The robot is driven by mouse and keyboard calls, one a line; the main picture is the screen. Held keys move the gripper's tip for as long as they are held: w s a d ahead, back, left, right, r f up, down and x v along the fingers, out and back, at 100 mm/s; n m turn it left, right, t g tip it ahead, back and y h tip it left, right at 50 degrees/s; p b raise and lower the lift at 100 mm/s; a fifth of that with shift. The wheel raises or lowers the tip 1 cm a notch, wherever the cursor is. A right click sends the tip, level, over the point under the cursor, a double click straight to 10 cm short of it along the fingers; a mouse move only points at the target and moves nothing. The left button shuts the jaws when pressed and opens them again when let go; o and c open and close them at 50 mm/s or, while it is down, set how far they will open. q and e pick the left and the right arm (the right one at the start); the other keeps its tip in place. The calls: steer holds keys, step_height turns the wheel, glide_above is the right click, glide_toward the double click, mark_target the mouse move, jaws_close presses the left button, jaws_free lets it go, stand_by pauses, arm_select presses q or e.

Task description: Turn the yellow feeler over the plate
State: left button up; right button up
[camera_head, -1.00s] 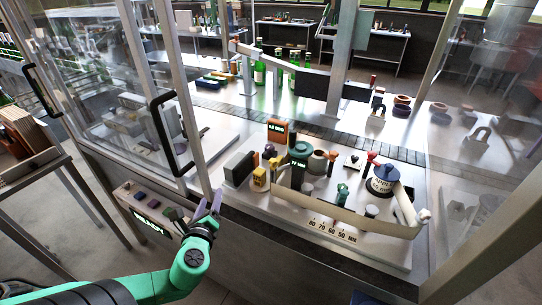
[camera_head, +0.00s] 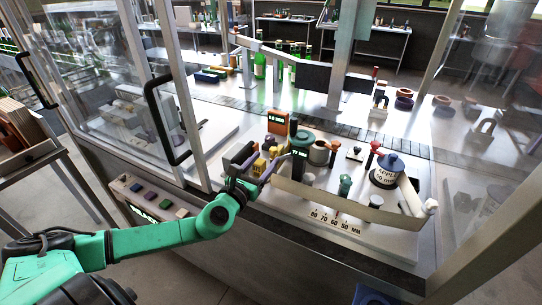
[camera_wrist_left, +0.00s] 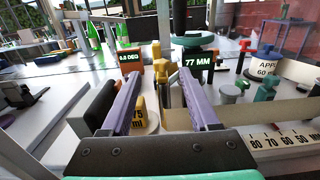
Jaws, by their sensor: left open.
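The yellow feeler (camera_wrist_left: 162,73) is a small upright yellow post with a knob on top, seen between my left fingertips in the left wrist view. In the head view a yellow part (camera_head: 273,152) shows by my fingers, partly hidden. My left gripper (camera_head: 262,163) is over the left side of the machine's white base. Its two purple fingers (camera_wrist_left: 161,82) are spread apart, with nothing visibly clamped. A yellow 75 ml block (camera_wrist_left: 139,114) stands nearer, between the fingers, on a pale round base. I cannot tell for certain which part is the plate. My right gripper is out of view.
An orange display (camera_head: 277,121) and a green 77 MM gauge (camera_head: 299,143) stand just beyond my fingers. A black block (camera_wrist_left: 98,104) is left of them. A curved beige strip (camera_head: 340,204) runs in front.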

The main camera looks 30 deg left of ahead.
mark_target(272, 152)
arm_select(q)
steer(key=w, duration=0.4)
steer(key=shift+r+p, duration=0.15)
steer(key=shift+p, duration=0.15)
steer(key=shift+w, duration=0.3)
steer(key=shift+s, duration=0.15)
jaws_close()
